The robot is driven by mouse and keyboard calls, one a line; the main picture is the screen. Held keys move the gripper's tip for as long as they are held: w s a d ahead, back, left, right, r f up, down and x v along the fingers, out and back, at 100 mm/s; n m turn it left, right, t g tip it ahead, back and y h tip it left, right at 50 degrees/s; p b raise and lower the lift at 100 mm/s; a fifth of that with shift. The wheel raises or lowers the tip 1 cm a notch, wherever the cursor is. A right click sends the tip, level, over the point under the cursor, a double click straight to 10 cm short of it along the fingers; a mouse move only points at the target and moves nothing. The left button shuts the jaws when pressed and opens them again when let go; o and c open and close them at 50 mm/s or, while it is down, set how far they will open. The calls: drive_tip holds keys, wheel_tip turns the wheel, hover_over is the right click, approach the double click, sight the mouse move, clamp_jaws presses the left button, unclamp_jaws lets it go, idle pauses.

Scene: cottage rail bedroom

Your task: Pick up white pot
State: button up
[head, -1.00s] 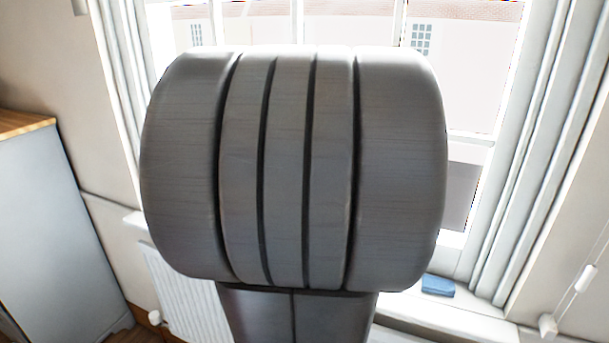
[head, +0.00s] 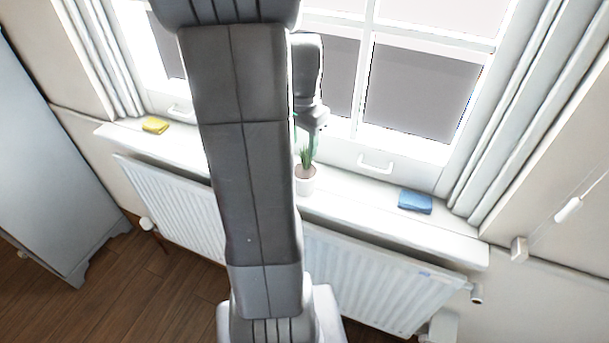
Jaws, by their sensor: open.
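The white pot (head: 306,182) stands upright on the windowsill, just right of my arm in the head view. A green plant grows out of it. My gripper (head: 304,138) is above the pot at the plant's leaves, partly hidden behind my arm. Its jaws are open and it does not hold the pot. Whether the fingers touch the leaves cannot be told.
The white windowsill (head: 350,213) has a blue folded cloth or sponge (head: 415,201) to the right and a yellow one (head: 155,125) to the left. The window is behind. A white radiator (head: 370,275) is below the sill. A grey cabinet (head: 40,160) stands at left.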

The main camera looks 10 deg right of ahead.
sight(306, 167)
drive_tip(key=shift+s+d+f+p, duration=0.1)
drive_tip(key=shift+d+f+p, duration=0.1)
drive_tip(key=shift+f, duration=1.15)
drive_tip(key=shift+s+d+f+p, duration=0.1)
drive_tip(key=shift+d+f+p, duration=0.1)
drive_tip(key=shift+f, duration=1.1)
clamp_jaws()
